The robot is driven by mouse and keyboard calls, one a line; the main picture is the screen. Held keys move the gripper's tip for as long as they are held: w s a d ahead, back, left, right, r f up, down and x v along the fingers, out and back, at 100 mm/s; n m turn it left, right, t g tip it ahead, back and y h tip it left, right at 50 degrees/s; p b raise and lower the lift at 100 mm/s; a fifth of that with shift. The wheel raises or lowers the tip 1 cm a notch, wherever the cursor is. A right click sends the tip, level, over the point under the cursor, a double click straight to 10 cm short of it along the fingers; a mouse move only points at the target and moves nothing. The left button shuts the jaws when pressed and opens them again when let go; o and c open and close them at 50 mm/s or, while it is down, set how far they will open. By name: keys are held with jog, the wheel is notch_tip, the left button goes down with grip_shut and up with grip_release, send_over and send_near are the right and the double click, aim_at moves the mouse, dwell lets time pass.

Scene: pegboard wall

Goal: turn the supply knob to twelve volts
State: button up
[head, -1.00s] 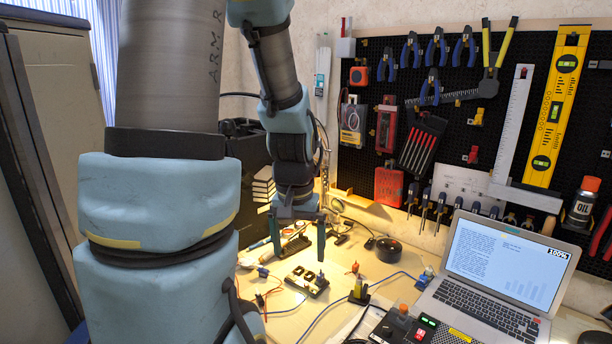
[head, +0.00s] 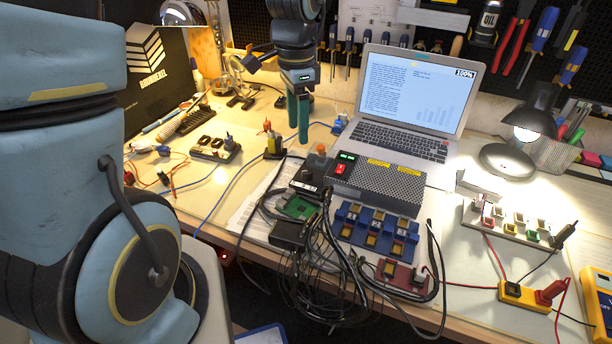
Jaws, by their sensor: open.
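The power supply (head: 400,186) is a grey perforated box with a green display and a red switch at its left end. It sits in front of the laptop on the bench. I cannot make out a knob or its setting clearly; a small orange cap (head: 320,148) stands at the supply's back left corner. My gripper (head: 298,138) points down, open and empty, above the bench to the left of the laptop. It is behind and left of the supply, apart from it.
The open laptop (head: 410,95) stands behind the supply. Black cables (head: 325,260) hang over the bench's front edge. Blue terminal blocks (head: 375,228) lie in front of the supply. A lit desk lamp (head: 530,115) is at the right. Small connectors and wires lie at the left.

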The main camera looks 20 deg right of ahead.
aim_at(307, 171)
jog(key=shift+m, duration=0.6)
jog(key=f, duration=0.3)
jog(key=d+f, duration=0.1)
jog(key=f, duration=0.7)
jog(key=shift+s+d+f+p, duration=0.25)
jog(key=shift+s+d+p, duration=0.1)
jog(key=shift+d+p, duration=0.05)
grip_shut()
